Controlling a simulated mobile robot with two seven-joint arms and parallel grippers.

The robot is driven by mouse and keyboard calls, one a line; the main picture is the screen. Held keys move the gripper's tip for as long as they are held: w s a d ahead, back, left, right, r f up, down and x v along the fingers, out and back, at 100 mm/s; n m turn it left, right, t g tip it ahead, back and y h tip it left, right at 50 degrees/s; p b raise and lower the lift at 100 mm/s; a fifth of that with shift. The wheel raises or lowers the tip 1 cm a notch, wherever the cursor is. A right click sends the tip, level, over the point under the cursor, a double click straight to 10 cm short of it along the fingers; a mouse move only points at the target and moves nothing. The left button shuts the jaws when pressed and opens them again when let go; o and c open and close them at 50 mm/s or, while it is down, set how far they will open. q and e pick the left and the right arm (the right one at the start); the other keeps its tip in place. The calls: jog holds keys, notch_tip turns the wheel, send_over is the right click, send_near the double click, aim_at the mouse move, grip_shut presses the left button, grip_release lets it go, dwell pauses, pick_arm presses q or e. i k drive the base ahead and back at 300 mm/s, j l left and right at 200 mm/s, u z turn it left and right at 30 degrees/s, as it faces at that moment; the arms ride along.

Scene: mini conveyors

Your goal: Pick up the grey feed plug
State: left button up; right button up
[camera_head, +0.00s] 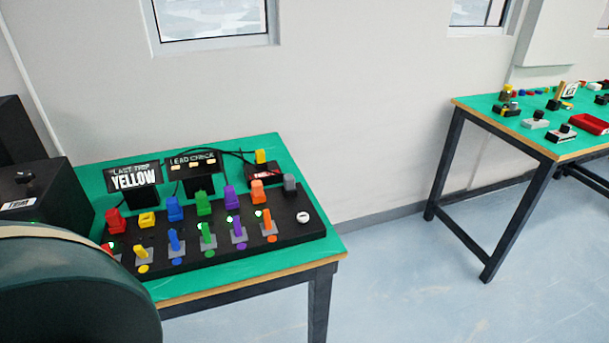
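A small grey plug (290,183) stands at the back right corner of the black panel (312,229), at the end of a row of coloured plugs. An orange plug (257,190) is just left of it. A white round knob or button (303,217) sits on the panel in front of the grey plug. The panel lies on a green-topped table (334,246). Neither of my grippers shows in the head view.
A sign reading "LAST TRIP YELLOW" (133,178) and a "LEAD CHECK" box (193,163) stand behind the panel. A dark roller-like body (75,295) fills the lower left. A second green table (490,108) with several items stands right, across open floor.

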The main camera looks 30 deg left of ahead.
aim_at(289, 180)
jog(key=u, duration=0.4)
jog(key=k+j+u, duration=0.15)
jog(key=u, duration=0.25)
jog(key=j+u, duration=0.1)
jog(key=u, duration=0.3)
